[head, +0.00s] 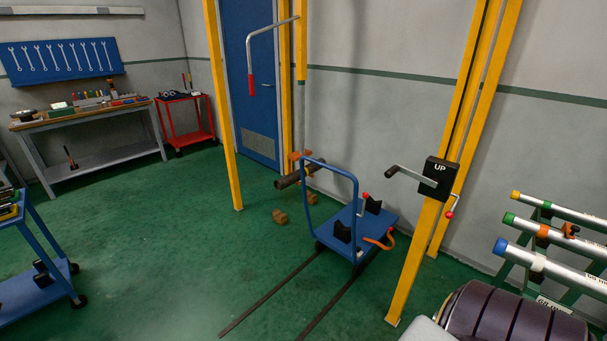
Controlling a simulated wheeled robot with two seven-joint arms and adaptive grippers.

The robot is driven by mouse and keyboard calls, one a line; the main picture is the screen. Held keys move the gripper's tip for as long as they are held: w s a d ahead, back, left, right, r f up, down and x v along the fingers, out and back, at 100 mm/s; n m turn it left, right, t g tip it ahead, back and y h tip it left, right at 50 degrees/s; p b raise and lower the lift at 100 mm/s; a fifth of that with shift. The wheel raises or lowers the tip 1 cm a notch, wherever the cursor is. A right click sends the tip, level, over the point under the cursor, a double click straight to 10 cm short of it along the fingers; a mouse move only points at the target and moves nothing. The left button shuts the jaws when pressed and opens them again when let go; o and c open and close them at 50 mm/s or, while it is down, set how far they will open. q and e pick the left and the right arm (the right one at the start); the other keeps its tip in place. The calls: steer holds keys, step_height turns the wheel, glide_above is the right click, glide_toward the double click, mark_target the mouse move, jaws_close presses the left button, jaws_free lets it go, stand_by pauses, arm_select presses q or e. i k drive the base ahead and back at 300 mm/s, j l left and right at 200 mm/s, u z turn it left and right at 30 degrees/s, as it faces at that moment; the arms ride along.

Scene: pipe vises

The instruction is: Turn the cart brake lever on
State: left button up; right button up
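The blue cart (377,222) stands on the floor right of centre, with a tall blue hoop handle and black V-shaped blocks on its deck. A short lever with a red knob (365,196) rises by the handle's right side. A curved orange piece (378,243) with a small red end hangs at the deck's right edge. I cannot tell which of these is the brake lever, or its setting. Neither of my grippers is in view.
Two dark floor rails (268,295) run from the cart toward me. A yellow post (416,255) with a black "UP" crank box (438,178) stands to the right. Coloured-end pipes (560,268) lie on a rack at far right. The green floor at left centre is clear.

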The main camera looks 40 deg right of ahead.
mark_target(365, 195)
steer(key=z, duration=1.6)
steer(key=i+l+z, duration=0.1)
steer(key=l, duration=0.3)
steer(key=i, duration=0.1)
